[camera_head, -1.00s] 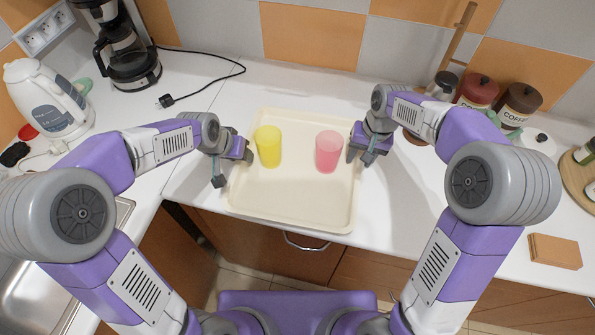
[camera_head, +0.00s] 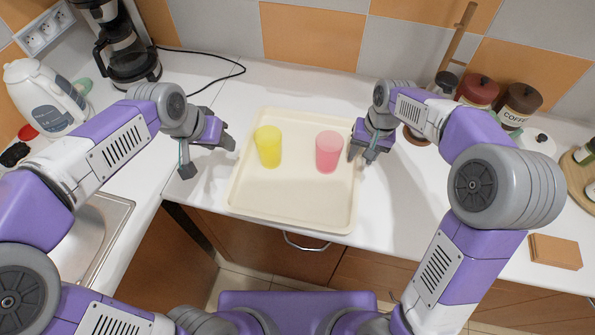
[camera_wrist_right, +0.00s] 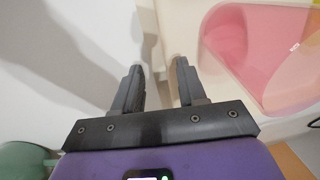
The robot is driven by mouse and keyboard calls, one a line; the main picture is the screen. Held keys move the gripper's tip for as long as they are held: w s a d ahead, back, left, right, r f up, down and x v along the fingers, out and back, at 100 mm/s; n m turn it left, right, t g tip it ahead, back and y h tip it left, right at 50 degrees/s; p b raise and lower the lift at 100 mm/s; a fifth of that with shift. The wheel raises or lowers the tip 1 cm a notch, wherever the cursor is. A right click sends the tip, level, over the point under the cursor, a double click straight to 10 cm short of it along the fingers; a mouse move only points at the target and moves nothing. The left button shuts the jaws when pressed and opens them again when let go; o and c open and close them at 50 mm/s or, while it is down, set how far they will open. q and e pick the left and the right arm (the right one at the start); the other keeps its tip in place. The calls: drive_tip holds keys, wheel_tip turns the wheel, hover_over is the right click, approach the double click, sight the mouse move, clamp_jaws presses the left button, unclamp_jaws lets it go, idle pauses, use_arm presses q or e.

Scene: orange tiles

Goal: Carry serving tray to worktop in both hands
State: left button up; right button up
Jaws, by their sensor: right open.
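The cream serving tray (camera_head: 290,206) lies flat on the white worktop, its front edge near the counter's front edge. A yellow cup (camera_head: 268,147) and a pink cup (camera_head: 328,152) stand upright on it. My right gripper (camera_head: 362,157) is open at the tray's right side, beside the pink cup. In the right wrist view its two fingers (camera_wrist_right: 158,85) are apart at the tray's rim (camera_wrist_right: 172,40), with the pink cup (camera_wrist_right: 255,50) to the right. My left gripper (camera_head: 208,158) is off the tray's left side, raised and apart from it; its fingers look spread.
Dark red (camera_head: 477,92) and brown (camera_head: 518,105) canisters stand at the back right. A sink (camera_head: 95,235) is at left.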

wheel_tip(320, 180, up, 11)
drive_tip(key=d, duration=0.1)
drive_tip(key=shift+s+d+f, duration=0.15)
drive_tip(key=shift+d, duration=0.05)
idle(0.5)
